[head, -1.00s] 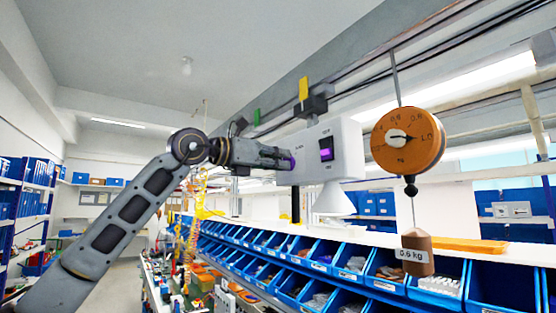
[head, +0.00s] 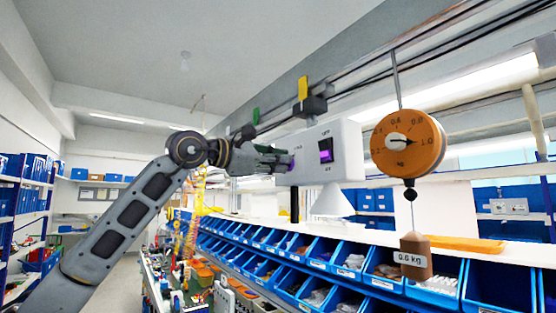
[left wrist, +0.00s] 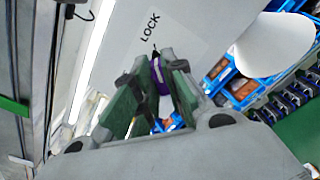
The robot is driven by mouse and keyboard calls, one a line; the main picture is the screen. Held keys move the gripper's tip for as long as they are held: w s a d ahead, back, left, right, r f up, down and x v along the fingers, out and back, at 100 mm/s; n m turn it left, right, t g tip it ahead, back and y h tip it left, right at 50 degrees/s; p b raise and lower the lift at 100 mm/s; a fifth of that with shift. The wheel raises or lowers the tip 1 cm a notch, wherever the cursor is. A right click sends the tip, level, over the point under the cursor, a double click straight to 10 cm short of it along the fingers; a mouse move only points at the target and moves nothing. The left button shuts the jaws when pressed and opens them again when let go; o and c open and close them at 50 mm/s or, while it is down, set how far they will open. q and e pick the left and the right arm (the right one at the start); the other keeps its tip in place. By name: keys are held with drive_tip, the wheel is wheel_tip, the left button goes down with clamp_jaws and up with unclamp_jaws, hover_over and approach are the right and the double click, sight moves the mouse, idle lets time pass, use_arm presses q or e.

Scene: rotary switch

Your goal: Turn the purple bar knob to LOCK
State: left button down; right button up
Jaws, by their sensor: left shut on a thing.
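The purple bar knob (head: 291,163) sits on the left-facing side of a white box (head: 345,150) and is mostly covered by my left gripper (head: 286,161). In the left wrist view the purple bar (left wrist: 158,76) stands between the two green-padded fingers of the left gripper (left wrist: 160,92). The fingers are shut on the knob. A black LOCK label (left wrist: 149,27) is on the white panel just beyond the knob, and the bar's far end lies close to it. The rest of the panel's markings are hidden. My right gripper is not in view.
A black rocker switch (head: 326,150) with a purple part is on the box's front. A white cone (head: 333,203) is under the box. An orange dial scale (head: 407,143) with a hanging weight (head: 415,256) is to the right. Blue bins (head: 349,265) line the bench below.

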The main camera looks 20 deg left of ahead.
use_arm(q)
drive_tip(key=shift+f+m, duration=0.1)
drive_tip(key=shift+m, duration=0.3)
drive_tip(key=c, duration=1.5)
unclamp_jaws()
drive_tip(key=v, duration=1.2)
